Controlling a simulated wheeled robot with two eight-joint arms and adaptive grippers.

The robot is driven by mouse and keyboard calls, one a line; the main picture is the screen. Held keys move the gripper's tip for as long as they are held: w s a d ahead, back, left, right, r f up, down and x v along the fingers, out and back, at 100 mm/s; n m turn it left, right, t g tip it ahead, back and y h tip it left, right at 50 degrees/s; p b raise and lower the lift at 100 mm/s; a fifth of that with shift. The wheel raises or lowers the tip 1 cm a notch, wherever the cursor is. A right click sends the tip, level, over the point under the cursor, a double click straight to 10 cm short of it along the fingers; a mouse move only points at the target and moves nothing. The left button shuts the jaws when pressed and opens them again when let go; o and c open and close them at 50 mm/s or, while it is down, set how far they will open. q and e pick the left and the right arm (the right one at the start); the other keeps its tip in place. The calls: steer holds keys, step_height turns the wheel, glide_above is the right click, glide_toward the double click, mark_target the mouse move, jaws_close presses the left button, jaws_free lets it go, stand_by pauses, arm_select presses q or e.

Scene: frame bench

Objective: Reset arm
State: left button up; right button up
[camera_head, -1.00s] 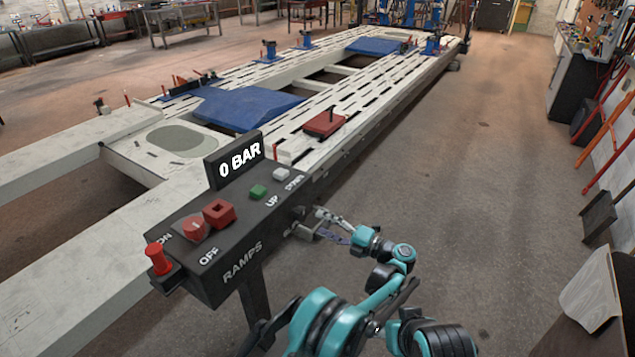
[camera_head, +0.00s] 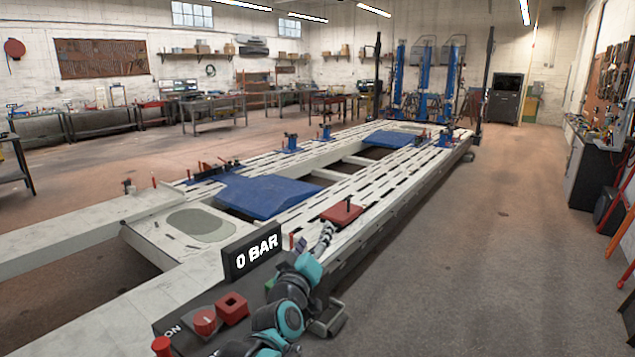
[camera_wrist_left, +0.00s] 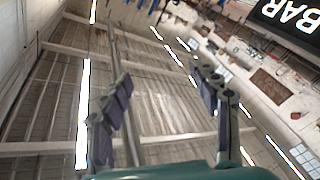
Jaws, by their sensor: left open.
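My left arm, teal and dark grey, rises in front of the black control box (camera_head: 186,344) in the head view. My left gripper (camera_head: 325,240) points upward just right of the "0 BAR" display (camera_head: 252,251). In the left wrist view, the two dark fingers of the gripper (camera_wrist_left: 165,88) stand wide apart with nothing between them. Behind them are ceiling beams and lights. The arm hides the right part of the box. My right gripper is not in view.
The box carries a red knob (camera_head: 205,322), a red square guard (camera_head: 232,308) and a red button (camera_head: 161,346). The long white frame bench (camera_head: 375,222), with blue panels (camera_head: 262,196) and a red block (camera_head: 342,212), lies beyond. Floor to the right (camera_head: 480,270) is clear.

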arm_select(q)
steer(key=s+a+f+m+g+y, duration=0.1)
steer(key=s+a+f+g, duration=0.2)
steer(key=s+a+f, duration=0.2)
steer(key=s+a+f+m+g+y, duration=0.1)
steer(key=s+a+f+g, duration=0.3)
steer(key=s+f, duration=0.8)
steer(key=s+a+f+m+g+y, duration=0.2)
steer(key=s+a+f, duration=0.6)
steer(key=s, duration=0.6)
steer(key=shift+s+f+m+g, duration=0.2)
steer(key=shift+f+m+g, duration=0.35)
steer(key=shift+g, duration=0.65)
